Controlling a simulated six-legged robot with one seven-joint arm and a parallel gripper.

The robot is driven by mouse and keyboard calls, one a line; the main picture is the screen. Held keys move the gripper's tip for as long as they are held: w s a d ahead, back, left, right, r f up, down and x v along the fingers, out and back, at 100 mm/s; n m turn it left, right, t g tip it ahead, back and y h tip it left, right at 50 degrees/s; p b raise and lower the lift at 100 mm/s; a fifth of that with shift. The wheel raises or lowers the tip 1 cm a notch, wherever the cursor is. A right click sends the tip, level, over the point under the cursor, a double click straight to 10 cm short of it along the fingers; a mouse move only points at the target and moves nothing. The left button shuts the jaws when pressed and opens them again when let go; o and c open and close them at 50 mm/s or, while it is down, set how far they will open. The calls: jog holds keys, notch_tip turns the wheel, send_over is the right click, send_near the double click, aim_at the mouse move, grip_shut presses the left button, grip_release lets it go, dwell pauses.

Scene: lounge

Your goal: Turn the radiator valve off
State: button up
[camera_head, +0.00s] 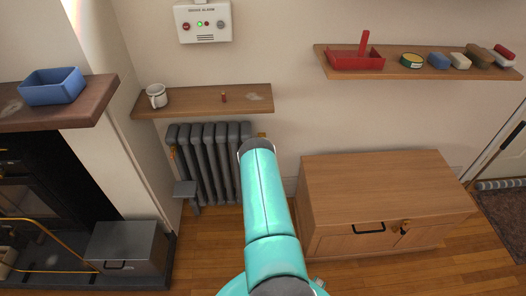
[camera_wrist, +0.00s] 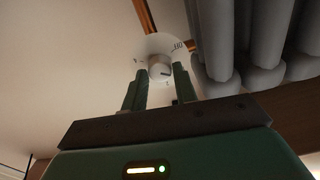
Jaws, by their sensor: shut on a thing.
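The radiator valve is a white round knob (camera_wrist: 160,67) in front of a pale disc with small dark marks, too small to read surely. A copper pipe runs up from it. My gripper (camera_wrist: 160,77) is shut on the knob, one finger on each side. The grey ribbed radiator (camera_head: 208,150) stands under a wall shelf in the head view; its columns (camera_wrist: 265,45) show right of the valve in the wrist view. In the head view my arm hides the gripper and the valve.
A wooden cabinet (camera_head: 385,190) stands to the right.

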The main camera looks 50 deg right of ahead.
jog(key=n, duration=1.2)
jog(key=shift+n, duration=0.3)
dwell(0.3)
jog(key=o, duration=1)
jog(key=shift+c, duration=0.2)
jog(key=v, duration=1.4)
jog(key=shift+d, duration=0.1)
